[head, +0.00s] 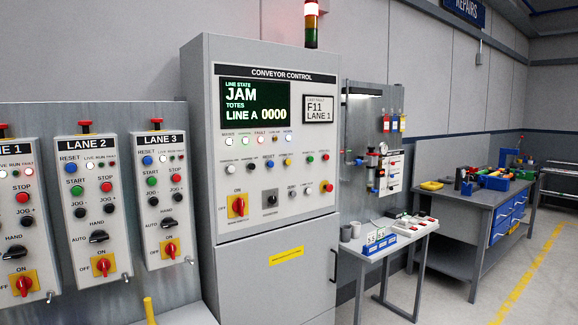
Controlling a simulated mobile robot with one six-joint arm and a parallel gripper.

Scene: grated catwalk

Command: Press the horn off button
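The conveyor control cabinet (205,150) stands in the middle of the head view. Its screen (255,106) reads JAM and LINE A 0000. Below a row of lamps is a row of push buttons: a white one (230,169), a black one (252,167), a blue one (269,163) labelled RESET, a yellow one (287,161), a green one (310,158) and a red one (325,156). Most labels are too small to read, so I cannot tell which button is horn off. My gripper is not in view.
A red-yellow selector (238,206) and red mushroom button (326,187) sit lower on the cabinet. Lane boxes (95,150) stand left. A red beacon (311,9) is lit on top.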

